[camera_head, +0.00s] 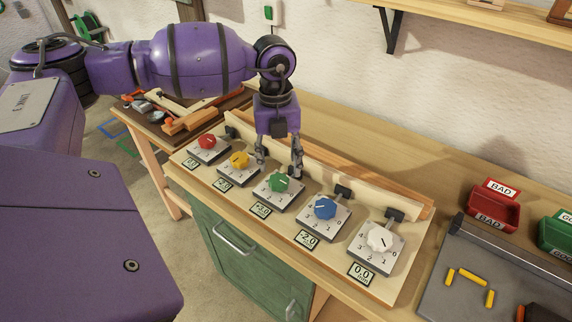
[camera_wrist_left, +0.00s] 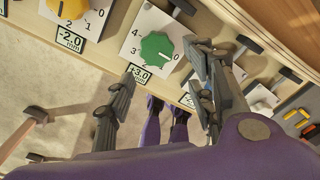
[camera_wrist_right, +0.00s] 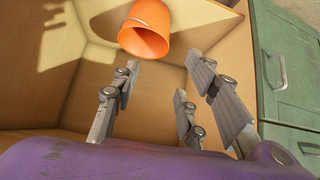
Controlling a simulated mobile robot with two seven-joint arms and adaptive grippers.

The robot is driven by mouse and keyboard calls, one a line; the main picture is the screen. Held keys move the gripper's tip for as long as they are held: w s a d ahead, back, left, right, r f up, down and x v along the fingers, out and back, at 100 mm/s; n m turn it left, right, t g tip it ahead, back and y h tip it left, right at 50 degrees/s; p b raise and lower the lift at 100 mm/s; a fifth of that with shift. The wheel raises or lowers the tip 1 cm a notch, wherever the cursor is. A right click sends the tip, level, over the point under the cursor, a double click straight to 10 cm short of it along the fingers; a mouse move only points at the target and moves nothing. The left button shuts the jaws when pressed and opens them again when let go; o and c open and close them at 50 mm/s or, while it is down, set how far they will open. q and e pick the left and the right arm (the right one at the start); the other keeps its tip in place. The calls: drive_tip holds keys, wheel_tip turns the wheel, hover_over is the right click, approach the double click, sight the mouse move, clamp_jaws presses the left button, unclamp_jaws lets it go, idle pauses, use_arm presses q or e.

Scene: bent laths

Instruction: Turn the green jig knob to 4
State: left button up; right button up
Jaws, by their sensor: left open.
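The green knob (camera_head: 278,182) sits on a grey plate with numbers, in the middle of a row of five knobs on a pale board.
A red knob (camera_head: 207,142) and yellow knob (camera_head: 238,160) stand left of the green one, a blue knob (camera_head: 325,207) and white knob (camera_head: 380,239) right. Red (camera_head: 492,210) and green bins stand at the right. An orange bucket (camera_wrist_right: 146,30) is before my right gripper.

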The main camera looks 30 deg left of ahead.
sight(276, 179)
use_arm(q)
drive_tip(key=shift+w+a+f, duration=0.25)
drive_tip(key=shift+w+a, duration=0.45)
drive_tip(key=shift+s+d+f, duration=0.1)
drive_tip(key=shift+s+f, duration=0.7)
drive_tip(key=shift+f, duration=0.25)
drive_tip(key=f, duration=0.3)
drive_tip(key=shift+w+f, duration=0.3)
drive_tip(key=shift+f, duration=0.3)
drive_tip(key=shift+s, duration=0.1)
drive_tip(key=shift+f, duration=0.1)
drive_tip(key=c, duration=1)
drive_tip(key=shift+c, duration=0.2)
use_arm(e)
drive_tip(key=shift+w+a+r, duration=0.25)
drive_tip(key=shift+w, duration=0.15)
